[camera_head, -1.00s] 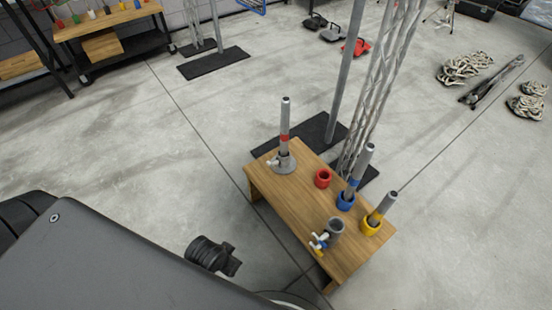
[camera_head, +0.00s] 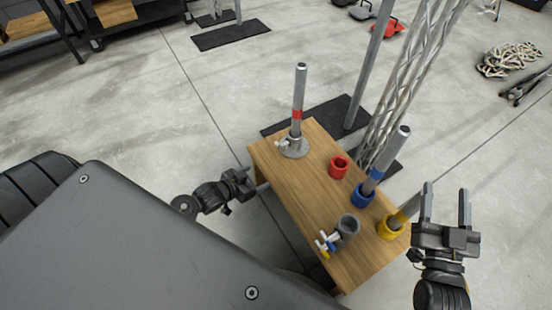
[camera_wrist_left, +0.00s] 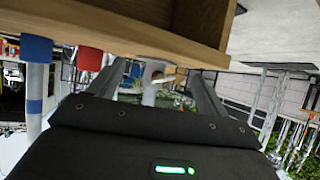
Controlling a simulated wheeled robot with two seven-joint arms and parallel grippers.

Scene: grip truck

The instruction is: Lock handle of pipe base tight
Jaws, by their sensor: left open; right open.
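A pipe base (camera_head: 294,148), a round grey flange with a small whitish handle (camera_head: 281,145) on its left side, stands at the table's far left. An upright grey pipe (camera_head: 299,95) with a red band stands in it. A second grey holder (camera_head: 348,226) with white, blue and yellow handles (camera_head: 328,242) stands at the table's near side. How tight the handles are cannot be told. My left gripper (camera_head: 245,184) is beside the table's left edge, apart from both bases; its open fingers (camera_wrist_left: 150,80) show in the left wrist view. My right gripper (camera_head: 446,195) is open and empty at right.
A lattice truss (camera_head: 410,85) stands behind the table. The floor left of the table is clear.

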